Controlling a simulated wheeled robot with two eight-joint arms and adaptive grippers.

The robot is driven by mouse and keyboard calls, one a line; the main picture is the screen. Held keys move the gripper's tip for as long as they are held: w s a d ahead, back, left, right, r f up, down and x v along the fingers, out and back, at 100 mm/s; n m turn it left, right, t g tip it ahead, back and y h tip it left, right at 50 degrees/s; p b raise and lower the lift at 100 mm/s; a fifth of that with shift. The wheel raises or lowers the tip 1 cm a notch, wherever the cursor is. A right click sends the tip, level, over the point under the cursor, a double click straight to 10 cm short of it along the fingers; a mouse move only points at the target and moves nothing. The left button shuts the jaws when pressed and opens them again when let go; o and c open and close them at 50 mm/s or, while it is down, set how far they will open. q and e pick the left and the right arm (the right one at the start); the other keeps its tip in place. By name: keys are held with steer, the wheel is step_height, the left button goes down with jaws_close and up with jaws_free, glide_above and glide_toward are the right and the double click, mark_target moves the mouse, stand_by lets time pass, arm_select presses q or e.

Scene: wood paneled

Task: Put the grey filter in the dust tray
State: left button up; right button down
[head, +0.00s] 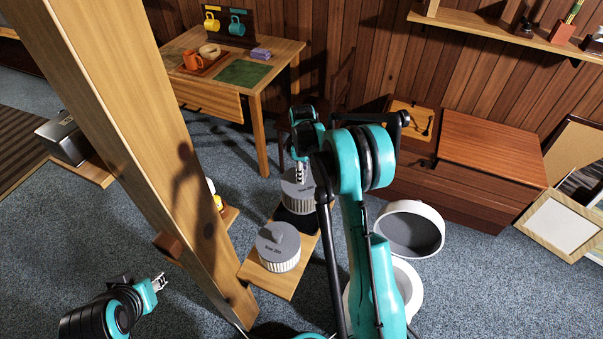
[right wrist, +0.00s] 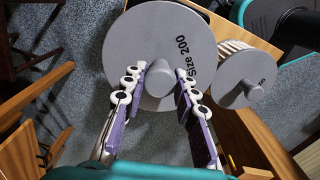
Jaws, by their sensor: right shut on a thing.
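A grey round filter marked "Size 200" (right wrist: 165,45) fills the upper middle of the right wrist view. My right gripper (right wrist: 160,78) is shut on its central knob. In the head view this filter (head: 297,196) hangs below my right gripper (head: 300,170), over the far end of a low wooden bench. A second grey filter (head: 278,250) stands on the near end; it also shows in the right wrist view (right wrist: 240,78). My left gripper (head: 159,282) is empty at lower left; its opening is too small to judge. I cannot tell which thing is the dust tray.
A white round container (head: 436,215) with a dark grey inside stands on the carpet right of the bench. Another white round piece (head: 412,290) is partly hidden by my right arm. A wooden post (head: 130,130) rises left of the bench. A desk (head: 285,52) stands behind.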

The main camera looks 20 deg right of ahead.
steer(key=shift+f+b, duration=3)
steer(key=shift+f, duration=1.3)
steer(key=c, duration=1.1)
jaws_free()
steer(key=shift+o, duration=0.3)
steer(key=shift+o, duration=1.3)
step_height(320, 180, up, 12)
steer(key=shift+r, duration=0.1)
